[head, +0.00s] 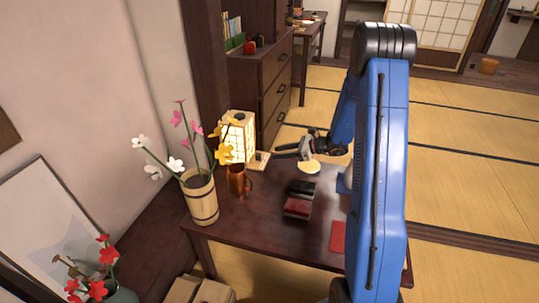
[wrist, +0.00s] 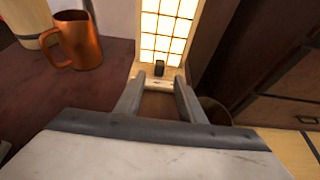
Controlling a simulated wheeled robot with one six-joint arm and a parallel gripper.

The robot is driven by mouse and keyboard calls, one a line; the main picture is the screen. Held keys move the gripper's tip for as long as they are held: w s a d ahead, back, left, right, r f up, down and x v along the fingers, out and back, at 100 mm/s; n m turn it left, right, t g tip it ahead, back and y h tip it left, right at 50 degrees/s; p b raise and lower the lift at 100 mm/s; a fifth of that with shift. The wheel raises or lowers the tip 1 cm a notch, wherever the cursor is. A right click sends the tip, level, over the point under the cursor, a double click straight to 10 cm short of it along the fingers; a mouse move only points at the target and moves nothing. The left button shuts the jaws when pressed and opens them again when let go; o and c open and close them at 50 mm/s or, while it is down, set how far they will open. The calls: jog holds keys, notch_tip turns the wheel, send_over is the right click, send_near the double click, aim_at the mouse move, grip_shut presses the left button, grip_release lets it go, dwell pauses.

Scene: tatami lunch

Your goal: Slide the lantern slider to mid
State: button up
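The lit paper lantern (head: 238,138) stands at the back edge of the low dark table. Its grid panel (wrist: 168,28) glows in the wrist view. A small dark slider knob (wrist: 159,68) sits on the pale wooden base (wrist: 150,80) in front of the panel. My gripper (head: 281,150) is beside the lantern, to its right in the head view. In the wrist view my gripper (wrist: 156,84) has its two fingers apart, with the knob just beyond the tips and between them. I see nothing held between the fingers.
A copper mug (wrist: 78,40) stands left of the lantern. A wooden vase with flowers (head: 202,198) is farther left on the table (head: 262,235). Dark and red boxes (head: 298,205) lie near the middle. A drawer chest (head: 262,85) stands behind.

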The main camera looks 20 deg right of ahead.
jog(key=v, duration=0.8)
jog(key=shift+d, duration=0.15)
jog(key=shift+s+r, duration=0.1)
jog(key=s+a+r+n+g+h, duration=0.2)
jog(key=s+a+r+n+g, duration=0.1)
jog(key=s+a+r+n, duration=0.55)
jog(key=s+a+r+n+g+h, duration=0.1)
jog(key=s+a+r+n+g, duration=0.25)
jog(key=s+a+r, duration=0.55)
jog(key=s+d+r+n+t+h, duration=0.1)
jog(key=s+n+h, duration=0.3)
jog(key=s, duration=0.8)
jog(key=s+d+r+n+t+h, duration=0.1)
jog(key=s+n+h, duration=0.3)
jog(key=s+n, duration=0.5)
jog(key=shift+s+d+r+t, duration=0.25)
jog(key=shift+s+d+t, duration=0.55)
jog(key=shift+s, duration=0.75)
jog(key=shift+d, duration=0.1)
dwell(0.6)
